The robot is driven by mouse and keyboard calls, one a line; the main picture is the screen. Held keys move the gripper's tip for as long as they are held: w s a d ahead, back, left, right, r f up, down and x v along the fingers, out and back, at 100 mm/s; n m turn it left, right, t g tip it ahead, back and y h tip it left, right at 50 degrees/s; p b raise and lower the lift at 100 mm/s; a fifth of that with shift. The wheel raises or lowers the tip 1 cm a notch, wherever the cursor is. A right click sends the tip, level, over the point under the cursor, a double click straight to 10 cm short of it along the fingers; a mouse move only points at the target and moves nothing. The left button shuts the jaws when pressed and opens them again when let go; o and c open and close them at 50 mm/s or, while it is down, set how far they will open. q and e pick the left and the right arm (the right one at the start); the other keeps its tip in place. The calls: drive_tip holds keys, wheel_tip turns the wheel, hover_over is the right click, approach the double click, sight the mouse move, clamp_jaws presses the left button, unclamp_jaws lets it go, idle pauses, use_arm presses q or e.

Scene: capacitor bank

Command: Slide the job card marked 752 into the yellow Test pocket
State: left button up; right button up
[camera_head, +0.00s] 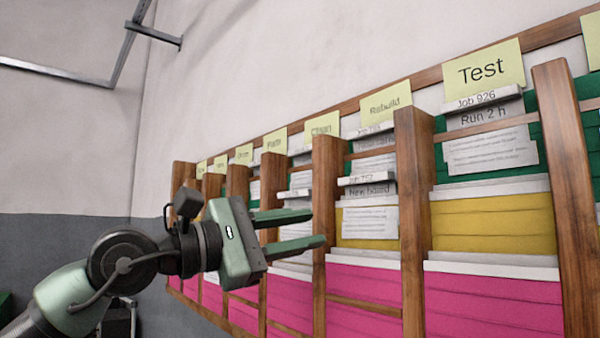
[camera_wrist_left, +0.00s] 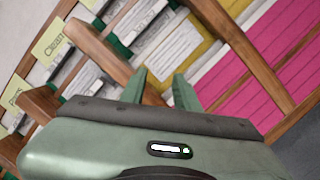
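The job card that appears to read 752 (camera_head: 370,215), with "New board" below, stands in the yellow pocket of the Rebuild column, its top edge sticking out. The yellow Test pocket (camera_head: 490,222) is in the column to the right, under the Test label (camera_head: 483,70); I see no card sticking out of it. My left gripper (camera_head: 318,228) is open and empty, its fingers pointing right, to the left of card 752 and apart from it in the picture. Its two fingers also show apart in the left wrist view (camera_wrist_left: 160,82). My right gripper is not in view.
A card marked Job 926 (camera_head: 492,150) stands in the green Test pocket above the yellow one. Upright wooden dividers (camera_head: 414,210) separate the columns and stick out. Pink pockets (camera_head: 493,300) lie below. A Rebuild label (camera_head: 385,104) tops the card's column.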

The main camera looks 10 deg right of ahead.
sight(360, 179)
use_arm(q)
drive_tip(key=s+r+m+t+y, duration=0.2)
drive_tip(key=s+r+m, duration=0.3)
drive_tip(key=s+r, duration=0.15)
drive_tip(key=p+x, duration=0.1)
drive_tip(key=x, duration=0.2)
drive_tip(key=p+x, duration=0.2)
drive_tip(key=w+p+x, duration=0.1)
drive_tip(key=x, duration=0.2)
drive_tip(key=shift+w+r, duration=0.15)
drive_tip(key=shift+r, duration=0.05)
drive_tip(key=shift+p+x, duration=0.5)
drive_tip(key=shift+x, duration=0.5)
clamp_jaws()
